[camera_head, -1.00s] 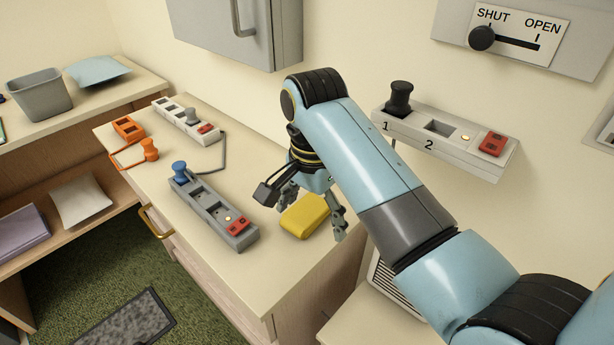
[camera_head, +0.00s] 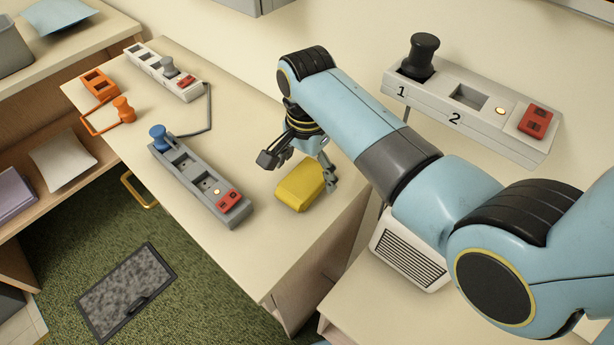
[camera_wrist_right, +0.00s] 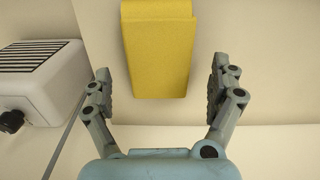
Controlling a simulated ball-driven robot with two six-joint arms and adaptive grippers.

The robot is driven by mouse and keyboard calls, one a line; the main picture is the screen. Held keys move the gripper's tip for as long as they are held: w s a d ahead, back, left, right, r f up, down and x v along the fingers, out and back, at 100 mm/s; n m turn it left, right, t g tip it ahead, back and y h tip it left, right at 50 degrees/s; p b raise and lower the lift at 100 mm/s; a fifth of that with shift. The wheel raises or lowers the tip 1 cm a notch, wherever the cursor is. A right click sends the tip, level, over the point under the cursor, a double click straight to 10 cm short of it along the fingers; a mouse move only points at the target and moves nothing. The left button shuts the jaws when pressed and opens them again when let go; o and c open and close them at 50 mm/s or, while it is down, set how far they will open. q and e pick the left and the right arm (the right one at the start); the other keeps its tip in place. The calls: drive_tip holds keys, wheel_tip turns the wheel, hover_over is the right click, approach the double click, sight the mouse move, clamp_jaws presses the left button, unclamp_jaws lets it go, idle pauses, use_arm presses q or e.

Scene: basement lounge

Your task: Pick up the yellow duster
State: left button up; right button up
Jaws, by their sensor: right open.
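The yellow duster (camera_head: 300,185) is a soft-edged block lying on the light wooden counter (camera_head: 262,245) near its right end. My right gripper (camera_head: 308,172) is open just above and behind it, with fingers on either side of its far end. In the right wrist view the duster (camera_wrist_right: 158,50) lies ahead, between the lines of the two open fingers (camera_wrist_right: 160,88). Its near end reaches about level with the fingertips, and bare counter shows around it. I cannot tell the exact height gap. My left gripper is not in view.
A grey power strip (camera_head: 200,185) with a blue plug and red switch lies left of the duster. A white strip (camera_head: 160,70) and an orange plug (camera_head: 123,108) lie farther back. A wall-mounted strip (camera_head: 470,105) and a white vented box (camera_head: 410,250) are at right.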

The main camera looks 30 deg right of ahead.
wheel_tip(320, 180, down, 2)
drive_tip(key=shift+f, duration=0.15)
drive_tip(key=c, duration=1.3)
